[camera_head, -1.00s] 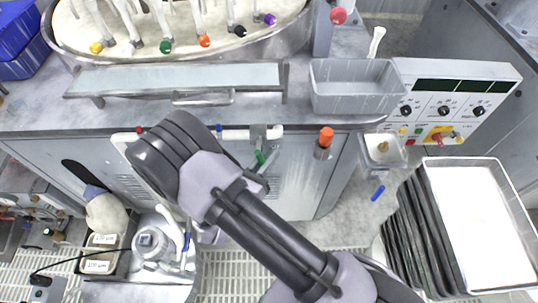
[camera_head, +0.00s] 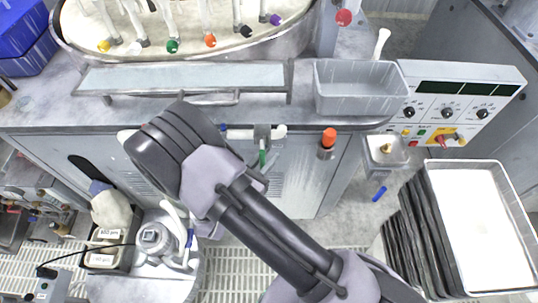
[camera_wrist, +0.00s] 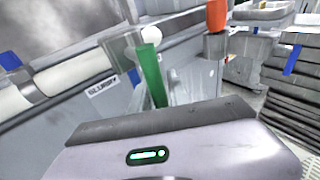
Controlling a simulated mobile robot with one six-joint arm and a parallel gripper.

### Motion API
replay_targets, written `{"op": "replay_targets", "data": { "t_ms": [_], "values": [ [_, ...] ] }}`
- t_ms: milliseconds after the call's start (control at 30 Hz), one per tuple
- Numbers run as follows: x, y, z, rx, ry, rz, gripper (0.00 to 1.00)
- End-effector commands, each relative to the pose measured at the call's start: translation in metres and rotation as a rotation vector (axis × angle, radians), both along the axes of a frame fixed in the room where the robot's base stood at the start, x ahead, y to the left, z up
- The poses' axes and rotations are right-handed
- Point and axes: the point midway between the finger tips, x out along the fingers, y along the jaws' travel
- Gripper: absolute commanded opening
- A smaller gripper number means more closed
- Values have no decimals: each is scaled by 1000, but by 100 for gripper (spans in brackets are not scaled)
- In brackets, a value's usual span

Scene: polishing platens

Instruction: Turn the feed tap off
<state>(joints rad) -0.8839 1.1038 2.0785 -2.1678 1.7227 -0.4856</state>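A tap with a green lever (camera_head: 262,153) sits on a pale pipe along the front of the polishing machine, just right of my arm. In the wrist view the green lever (camera_wrist: 153,76) hangs down from a grey valve body (camera_wrist: 122,50), and a label that appears to read SLURRY (camera_wrist: 103,87) is beside it. The lever's lower end is close to the top edge of my gripper's housing (camera_wrist: 165,135); I cannot tell whether they touch.
An orange-topped knob (camera_head: 328,138) stands right of the tap. A grey tray (camera_head: 361,87) and control panel (camera_head: 447,108) are further right, with stacked trays (camera_head: 480,225) on the floor. A polishing platen (camera_head: 185,22) is at the back.

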Motion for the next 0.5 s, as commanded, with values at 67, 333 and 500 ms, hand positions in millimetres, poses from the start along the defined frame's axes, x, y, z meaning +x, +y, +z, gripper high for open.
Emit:
{"op": "replay_targets", "data": {
  "t_ms": [67,333,500],
  "values": [
    [0,0,0,0,0,0,37],
    [0,0,0,-1,0,0,37],
    [-16,13,5,-2,0,4,37]
  ]
}}
